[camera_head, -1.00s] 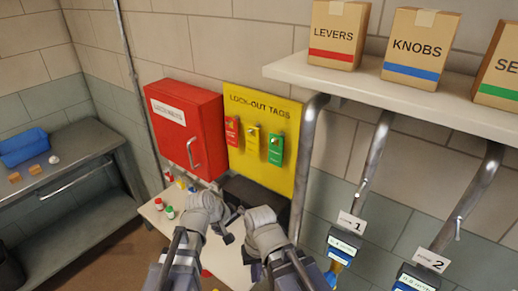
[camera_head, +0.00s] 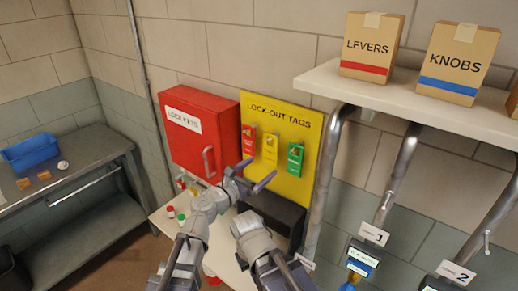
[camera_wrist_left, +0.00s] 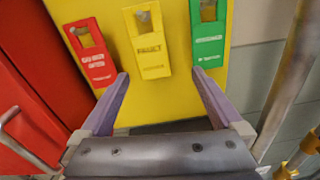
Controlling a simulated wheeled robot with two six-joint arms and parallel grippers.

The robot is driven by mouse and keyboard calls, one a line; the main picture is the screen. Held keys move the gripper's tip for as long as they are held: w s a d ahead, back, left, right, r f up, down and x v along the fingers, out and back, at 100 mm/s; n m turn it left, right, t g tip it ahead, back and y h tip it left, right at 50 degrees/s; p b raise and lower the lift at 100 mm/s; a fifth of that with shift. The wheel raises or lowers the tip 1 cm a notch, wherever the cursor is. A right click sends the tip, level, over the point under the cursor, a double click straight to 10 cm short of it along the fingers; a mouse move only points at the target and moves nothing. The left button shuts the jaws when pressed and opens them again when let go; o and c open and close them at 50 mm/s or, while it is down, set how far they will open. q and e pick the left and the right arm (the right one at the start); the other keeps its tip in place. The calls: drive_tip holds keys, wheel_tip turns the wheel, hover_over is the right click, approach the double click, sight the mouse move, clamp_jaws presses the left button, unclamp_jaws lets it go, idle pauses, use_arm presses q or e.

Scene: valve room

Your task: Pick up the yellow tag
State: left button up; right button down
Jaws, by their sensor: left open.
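The yellow tag (camera_head: 270,148) hangs on the yellow lock-out tags board (camera_head: 284,112), between a red tag (camera_head: 249,139) and a green tag (camera_head: 295,158). In the left wrist view the yellow tag (camera_wrist_left: 150,45) is upright, with a square hole at its top. My left gripper (camera_head: 259,174) is open and empty, just in front of and below the tags. In the left wrist view its fingertips (camera_wrist_left: 160,74) stand apart at either side below the yellow tag, not touching it. My right arm is folded low in the head view; its fingers do not show.
A red lock keys cabinet (camera_head: 197,130) with a handle is left of the board. A black box (camera_head: 273,213) stands below the board on a pale table (camera_head: 160,217) with small red, green and white items. A shelf (camera_head: 420,100) and pipes are to the right.

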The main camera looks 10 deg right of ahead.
sight(269, 154)
use_arm(q)
drive_tip(key=shift+n+t, duration=0.3)
drive_tip(key=shift+n, duration=0.4)
drive_tip(key=shift+w+a+r+x, duration=0.15)
drive_tip(key=shift+x, duration=1.15)
drive_tip(key=shift+w+a+r+x, duration=0.1)
drive_tip(key=shift+r+x, duration=0.05)
drive_tip(key=shift+x, duration=1.2)
drive_tip(key=shift+w+a+r+x, duration=0.15)
drive_tip(key=shift+x, duration=1.15)
drive_tip(key=shift+s, duration=0.1)
drive_tip(key=c, duration=1.4)
